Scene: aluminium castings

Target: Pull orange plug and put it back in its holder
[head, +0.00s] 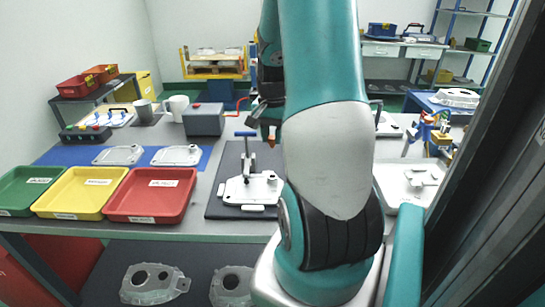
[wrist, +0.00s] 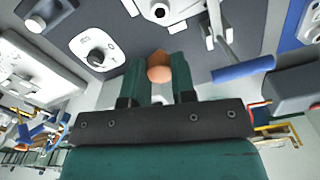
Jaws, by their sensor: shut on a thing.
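The orange plug (wrist: 158,67) sits between the two green fingers of my gripper (wrist: 158,75) in the wrist view, and the fingers are shut on it. Its rounded end faces the camera. In the head view my gripper (head: 266,122) is above the bench, behind the clamp fixture and partly hidden by my arm. A white casting with a dark hole (wrist: 163,12) lies beyond the fingertips in the wrist view. The plug looks apart from it, but I cannot tell its height. I cannot make out the plug's holder for certain.
A clamp with a blue handle (head: 245,134) stands over the white casting (head: 252,190) on a dark mat; its handle (wrist: 243,69) is close right of my fingers in the wrist view. A grey box (head: 203,121) stands behind. Green, yellow and red trays (head: 150,217) line the left front.

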